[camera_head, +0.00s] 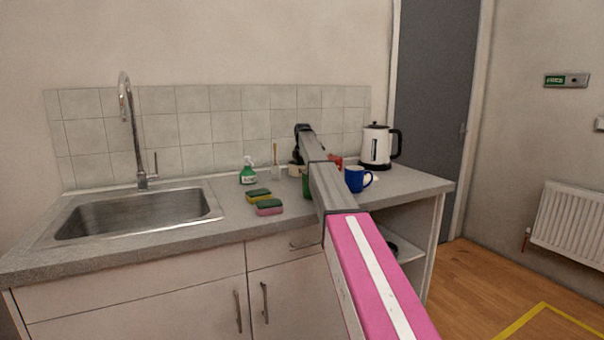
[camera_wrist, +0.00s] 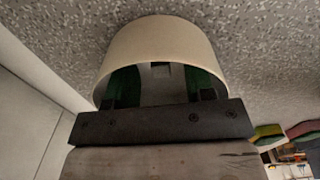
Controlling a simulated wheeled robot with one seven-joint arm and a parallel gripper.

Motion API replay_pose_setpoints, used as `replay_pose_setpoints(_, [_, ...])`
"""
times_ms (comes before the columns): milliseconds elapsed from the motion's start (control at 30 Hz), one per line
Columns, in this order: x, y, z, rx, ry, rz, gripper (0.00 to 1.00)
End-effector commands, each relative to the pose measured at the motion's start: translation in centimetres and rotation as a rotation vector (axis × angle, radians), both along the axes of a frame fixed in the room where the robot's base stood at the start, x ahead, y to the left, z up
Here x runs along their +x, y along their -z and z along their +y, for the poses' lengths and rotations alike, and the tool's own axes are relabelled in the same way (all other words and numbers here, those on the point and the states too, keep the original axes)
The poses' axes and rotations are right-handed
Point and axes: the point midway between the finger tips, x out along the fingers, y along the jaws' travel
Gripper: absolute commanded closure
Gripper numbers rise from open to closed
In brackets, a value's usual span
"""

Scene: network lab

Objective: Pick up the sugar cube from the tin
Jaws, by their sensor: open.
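In the wrist view a cream-coloured curved wall (camera_wrist: 155,42) stands on the speckled counter right in front of my gripper (camera_wrist: 160,92), with dark green areas beneath its edge. I cannot tell for sure whether it is the tin. My gripper is open, its dark fingers apart against this thing's lower edge; contact is unclear. In the head view a green thing (camera_head: 306,187) shows beside my arm, mostly hidden by it. I cannot make out the sugar cube in either view.
A blue mug (camera_head: 355,179) and a white kettle (camera_head: 376,147) stand right of my arm, a red item (camera_head: 336,161) partly behind it. A tiled wall (camera_head: 180,128) closes the back.

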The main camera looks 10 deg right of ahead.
Motion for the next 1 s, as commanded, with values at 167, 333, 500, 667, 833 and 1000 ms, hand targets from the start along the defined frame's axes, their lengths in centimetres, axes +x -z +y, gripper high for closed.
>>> replay_pose_setpoints(167, [0.0, 0.7, 0.0, 0.0, 0.0, 0.0, 0.51])
replay_pose_setpoints(333, [0.0, 0.7, 0.0, 0.0, 0.0, 0.0, 0.71])
replay_pose_setpoints(500, [0.0, 0.6, 0.0, 0.0, 0.0, 0.0, 1.0])
replay_pose_setpoints(667, [0.0, 0.6, 0.0, 0.0, 0.0, 0.0, 1.0])
replay_pose_setpoints(833, [0.0, 0.5, 0.0, 0.0, 0.0, 0.0, 1.0])
replay_pose_setpoints(1000, [0.1, -0.7, 0.0, 0.0, 0.0, -0.001, 1.0])
